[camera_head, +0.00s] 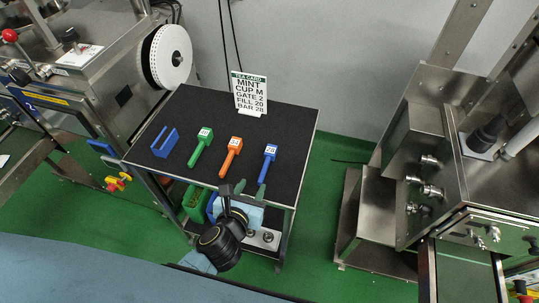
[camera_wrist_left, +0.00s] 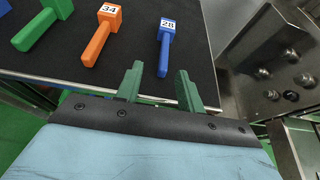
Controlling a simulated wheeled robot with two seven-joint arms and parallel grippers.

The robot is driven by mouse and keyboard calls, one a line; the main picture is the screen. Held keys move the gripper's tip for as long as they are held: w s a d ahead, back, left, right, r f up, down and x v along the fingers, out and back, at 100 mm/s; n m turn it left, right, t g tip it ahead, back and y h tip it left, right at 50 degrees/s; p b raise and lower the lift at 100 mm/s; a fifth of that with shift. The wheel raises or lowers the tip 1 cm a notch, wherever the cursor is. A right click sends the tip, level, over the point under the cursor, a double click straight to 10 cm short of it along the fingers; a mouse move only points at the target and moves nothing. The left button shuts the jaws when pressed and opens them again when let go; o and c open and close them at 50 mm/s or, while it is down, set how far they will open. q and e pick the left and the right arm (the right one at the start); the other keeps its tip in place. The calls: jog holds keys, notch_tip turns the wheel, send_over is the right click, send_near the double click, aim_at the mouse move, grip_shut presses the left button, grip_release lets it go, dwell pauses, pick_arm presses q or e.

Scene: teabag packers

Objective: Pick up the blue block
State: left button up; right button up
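The blue block (camera_head: 269,160) has a white label reading 28 and a narrow handle. It lies on the black table top, right of the orange block, with its handle pointing toward the front edge. In the left wrist view the blue block (camera_wrist_left: 165,40) is at top centre. My left gripper (camera_head: 251,187) is at the table's front edge, just short of the handle end. Its green fingers are apart with nothing between them, as the left wrist view of the gripper (camera_wrist_left: 159,72) also shows. The handle end lies a little beyond the fingertips. My right gripper is not in view.
An orange block (camera_head: 231,153) labelled 34 and a green block (camera_head: 201,145) lie to the left on the black table top (camera_head: 290,120). A blue slotted holder (camera_head: 165,142) stands at the far left. A card (camera_head: 249,92) stands at the back. Steel machines flank the table.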

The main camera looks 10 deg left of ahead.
aim_at(263, 171)
pick_arm(q)
jog(key=x, duration=0.3)
jog(key=shift+w+f, duration=0.15)
jog(key=shift+w, duration=0.15)
jog(key=shift+d+b+x, duration=0.2)
jog(key=shift+b+x, duration=0.1)
jog(key=shift+x, duration=1.05)
jog(key=shift+d+b+x, duration=0.2)
jog(key=shift+b+x, duration=0.05)
jog(key=shift+x, duration=1.1)
jog(key=shift+r, duration=0.2)
jog(key=shift+c, duration=0.5)
grip_shut()
